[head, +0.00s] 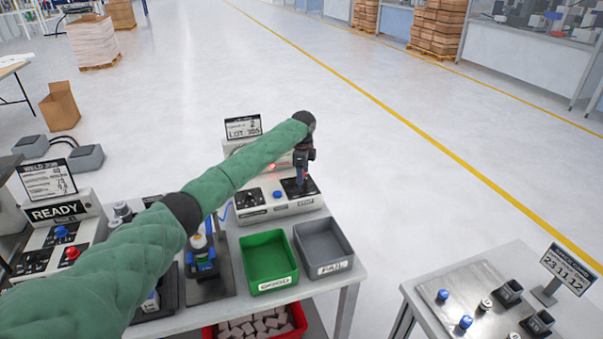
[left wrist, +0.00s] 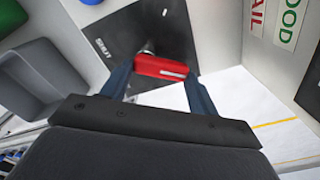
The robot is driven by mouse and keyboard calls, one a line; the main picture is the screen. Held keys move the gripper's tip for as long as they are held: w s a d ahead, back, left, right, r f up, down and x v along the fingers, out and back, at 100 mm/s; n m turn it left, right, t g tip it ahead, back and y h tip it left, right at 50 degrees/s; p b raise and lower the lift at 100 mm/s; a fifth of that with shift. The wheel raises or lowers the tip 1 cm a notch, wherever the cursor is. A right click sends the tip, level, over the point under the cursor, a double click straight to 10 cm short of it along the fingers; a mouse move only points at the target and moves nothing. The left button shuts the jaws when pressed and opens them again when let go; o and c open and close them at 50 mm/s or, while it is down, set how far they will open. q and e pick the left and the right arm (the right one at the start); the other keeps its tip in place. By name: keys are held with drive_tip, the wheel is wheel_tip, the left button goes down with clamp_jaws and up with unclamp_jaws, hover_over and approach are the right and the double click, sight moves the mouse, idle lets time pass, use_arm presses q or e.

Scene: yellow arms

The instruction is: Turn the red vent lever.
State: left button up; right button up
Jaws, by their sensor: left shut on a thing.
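The red vent lever (left wrist: 161,67) shows in the left wrist view as a short red handle on a metal pivot, in front of a black plate (left wrist: 140,40) on a pale machine. My left gripper (left wrist: 162,80) is shut on the lever, with a blue finger at each end of it. In the head view my left gripper (head: 301,180) points down at the black plate at the right end of the pale tester box (head: 285,210). There the lever is mostly hidden by the gripper. My right gripper is not in view.
A green bin (head: 266,262) and a grey bin (head: 323,247) stand in front of the tester. A blue button (head: 277,194) is left of the lever plate. A display sign (head: 242,127) stands behind. A second table (head: 420,300) is at the right.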

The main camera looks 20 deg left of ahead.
use_arm(q)
drive_tip(key=shift+r+m, duration=0.1)
drive_tip(key=shift+m, duration=0.3)
drive_tip(key=shift+d+m, duration=0.1)
drive_tip(key=shift+m, duration=0.5)
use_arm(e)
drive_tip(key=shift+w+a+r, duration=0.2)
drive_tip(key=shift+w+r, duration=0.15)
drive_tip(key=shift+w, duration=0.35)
use_arm(q)
drive_tip(key=shift+m, duration=0.3)
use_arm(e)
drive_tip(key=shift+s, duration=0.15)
use_arm(q)
drive_tip(key=o, duration=1)
drive_tip(key=shift+d, duration=0.1)
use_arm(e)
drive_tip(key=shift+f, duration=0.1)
